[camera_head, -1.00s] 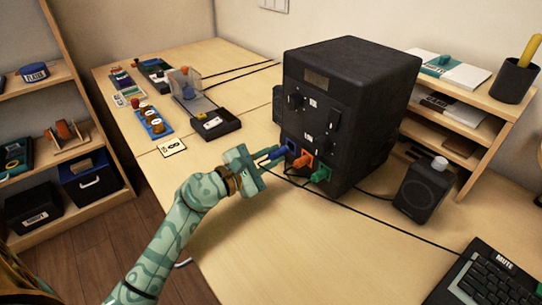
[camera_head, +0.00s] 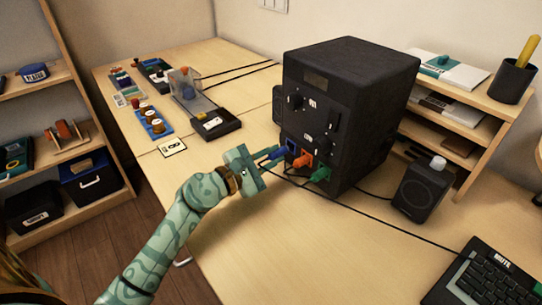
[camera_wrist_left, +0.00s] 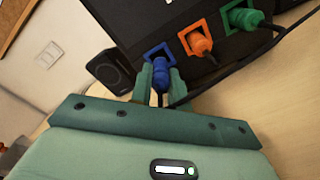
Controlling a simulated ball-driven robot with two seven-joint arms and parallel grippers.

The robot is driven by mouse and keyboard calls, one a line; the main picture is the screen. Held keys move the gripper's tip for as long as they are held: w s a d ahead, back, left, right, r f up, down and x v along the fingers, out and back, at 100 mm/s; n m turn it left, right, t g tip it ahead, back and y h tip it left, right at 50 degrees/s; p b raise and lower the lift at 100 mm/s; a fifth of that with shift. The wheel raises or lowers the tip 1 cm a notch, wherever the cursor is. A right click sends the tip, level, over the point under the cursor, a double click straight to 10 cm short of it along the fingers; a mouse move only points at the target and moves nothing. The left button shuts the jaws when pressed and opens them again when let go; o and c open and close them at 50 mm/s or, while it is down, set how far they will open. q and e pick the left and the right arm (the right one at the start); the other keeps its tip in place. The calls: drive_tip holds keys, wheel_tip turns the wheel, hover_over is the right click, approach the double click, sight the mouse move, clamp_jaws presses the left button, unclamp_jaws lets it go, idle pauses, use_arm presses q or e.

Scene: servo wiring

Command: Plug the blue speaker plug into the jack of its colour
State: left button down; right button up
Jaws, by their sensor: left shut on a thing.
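The blue plug (camera_wrist_left: 160,80) is between the two fingers of my left gripper (camera_wrist_left: 160,88), which is shut on it. In the head view the blue plug (camera_head: 276,152) and left gripper (camera_head: 270,158) are at the left of the jack panel. The blue jack (camera_wrist_left: 158,54) is directly ahead of the plug in the wrist view and also shows in the head view (camera_head: 292,146). The plug points at the jack and is very close to it. I cannot tell whether its tip is inside. My right gripper is not in view.
An orange plug (camera_wrist_left: 200,43) and a green plug (camera_wrist_left: 244,18) sit at the jacks of their colours beside the blue one. They are on the large black case (camera_head: 350,90). Black cables cross the desk (camera_head: 310,250). A small speaker (camera_head: 422,188) stands to the right.

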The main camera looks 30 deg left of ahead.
sight(287, 148)
use_arm(q)
drive_tip(key=shift+x, duration=1.6)
drive_tip(key=c, duration=1.3)
unclamp_jaws()
drive_tip(key=shift+o, duration=0.2)
